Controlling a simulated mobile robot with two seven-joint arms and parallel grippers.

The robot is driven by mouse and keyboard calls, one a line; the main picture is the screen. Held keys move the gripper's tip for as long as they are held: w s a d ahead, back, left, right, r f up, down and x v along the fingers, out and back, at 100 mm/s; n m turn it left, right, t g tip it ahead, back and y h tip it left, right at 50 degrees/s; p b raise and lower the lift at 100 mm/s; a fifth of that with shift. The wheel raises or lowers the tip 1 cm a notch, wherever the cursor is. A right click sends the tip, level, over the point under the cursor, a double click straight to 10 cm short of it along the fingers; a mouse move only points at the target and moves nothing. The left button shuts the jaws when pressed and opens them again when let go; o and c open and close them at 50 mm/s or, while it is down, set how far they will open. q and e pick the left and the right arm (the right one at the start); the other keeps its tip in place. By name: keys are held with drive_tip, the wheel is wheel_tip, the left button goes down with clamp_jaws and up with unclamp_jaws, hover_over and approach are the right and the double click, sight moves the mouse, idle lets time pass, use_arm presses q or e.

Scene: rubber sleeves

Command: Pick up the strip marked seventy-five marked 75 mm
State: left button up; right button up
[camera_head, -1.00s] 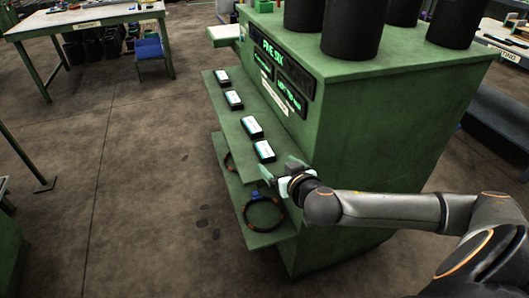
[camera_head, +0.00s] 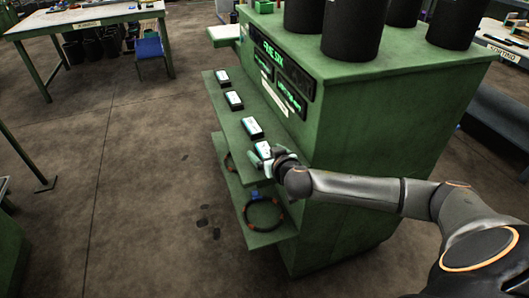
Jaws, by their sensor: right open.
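Several small strips with white and teal tops and dark sides lie in a row on the green shelf (camera_head: 244,148) of the green cabinet. From far to near they are one strip (camera_head: 222,77), a second (camera_head: 234,100), a third (camera_head: 252,128) and the nearest (camera_head: 263,149). Their markings are too small to read, so I cannot tell which is marked 75 mm. My right gripper (camera_head: 264,160) is open at the nearest strip and covers its near end. I cannot tell whether it touches the strip. My left gripper is not in view.
The cabinet (camera_head: 360,130) carries lit panels and black cylinders (camera_head: 352,28) on top. A lower shelf holds a dark ring (camera_head: 263,214) with orange marks. A table (camera_head: 85,20) stands at the far left. The floor left of the shelf is clear.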

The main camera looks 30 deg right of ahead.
drive_tip(key=c, duration=1.4)
drive_tip(key=shift+r, duration=0.1)
